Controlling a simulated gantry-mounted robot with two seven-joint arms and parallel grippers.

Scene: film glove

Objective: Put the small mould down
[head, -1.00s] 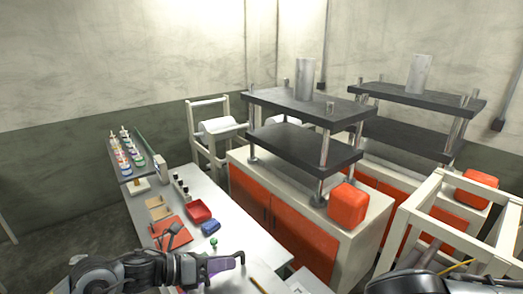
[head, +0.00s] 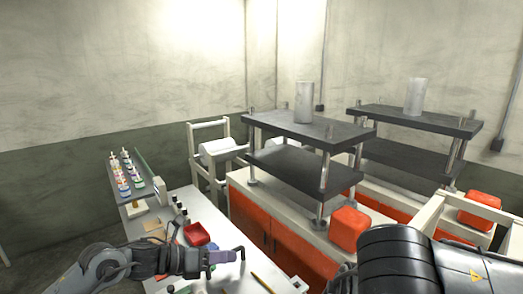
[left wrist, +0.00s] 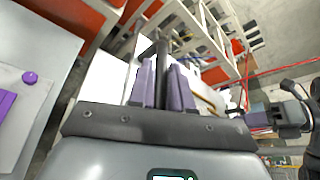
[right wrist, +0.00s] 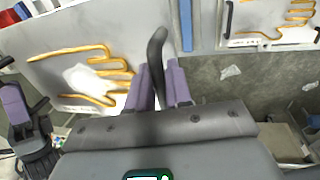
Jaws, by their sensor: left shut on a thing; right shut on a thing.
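White plates with orange hand outlines show in the right wrist view: a larger one (right wrist: 90,50) at left and another (right wrist: 272,22) at upper right. I cannot tell which is the small mould. My right gripper (right wrist: 158,68) is shut on a dark curved handle (right wrist: 156,42) in front of the plates; whether it joins a plate is unclear. My left gripper (head: 234,256) is shut on a dark bent bar (head: 242,251) over the white table; in the left wrist view the bar (left wrist: 161,60) stands between the purple fingers. The right gripper is outside the head view.
The white table (head: 222,222) carries a red tray (head: 197,234), a pencil (head: 263,283) and a raised rack of bottles (head: 127,172). Presses (head: 305,128) stand on a red-fronted cabinet (head: 300,255), with a red box (head: 349,228) at its edge. A white frame (head: 432,212) is at right.

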